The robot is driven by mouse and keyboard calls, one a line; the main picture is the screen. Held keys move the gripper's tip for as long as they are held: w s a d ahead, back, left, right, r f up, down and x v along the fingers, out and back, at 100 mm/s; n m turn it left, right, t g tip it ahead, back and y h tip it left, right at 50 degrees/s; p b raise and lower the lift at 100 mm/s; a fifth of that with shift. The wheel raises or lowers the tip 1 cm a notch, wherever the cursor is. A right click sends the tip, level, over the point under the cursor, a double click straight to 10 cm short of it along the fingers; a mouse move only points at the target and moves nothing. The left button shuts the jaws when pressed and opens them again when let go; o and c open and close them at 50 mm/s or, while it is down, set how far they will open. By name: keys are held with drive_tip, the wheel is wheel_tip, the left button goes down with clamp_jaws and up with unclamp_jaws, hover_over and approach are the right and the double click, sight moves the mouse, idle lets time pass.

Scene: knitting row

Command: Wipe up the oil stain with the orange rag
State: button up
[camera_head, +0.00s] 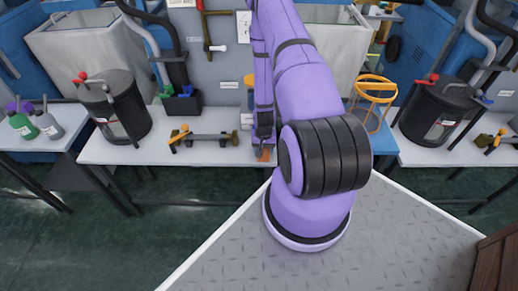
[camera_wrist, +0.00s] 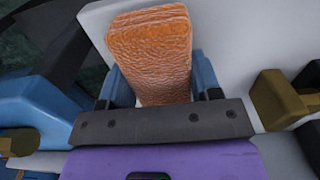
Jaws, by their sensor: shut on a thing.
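The orange rag (camera_wrist: 150,45) is a thick, wrinkled block between the two blue fingers of my gripper (camera_wrist: 158,82), which is shut on it. In the head view the rag (camera_head: 264,154) shows as a small orange patch below my gripper (camera_head: 264,141), near the front edge of the white bench (camera_head: 225,154). The rag is close over the bench top; I cannot tell whether it touches. I cannot make out the oil stain in either view; my arm and the rag hide part of the bench.
A brass-and-grey tool (camera_head: 205,138) lies on the bench left of my gripper. A black bucket (camera_head: 120,115) stands at its left end, and an orange wire holder (camera_head: 372,95) stands to the right. Bottles (camera_head: 32,122) stand on the bench at far left.

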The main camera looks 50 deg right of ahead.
drive_tip(key=shift+s+d, duration=0.7)
drive_tip(key=shift+s, duration=0.2)
drive_tip(key=shift+w+r, duration=0.15)
drive_tip(key=shift+r, duration=2.9)
drive_tip(key=shift+r, duration=1.5)
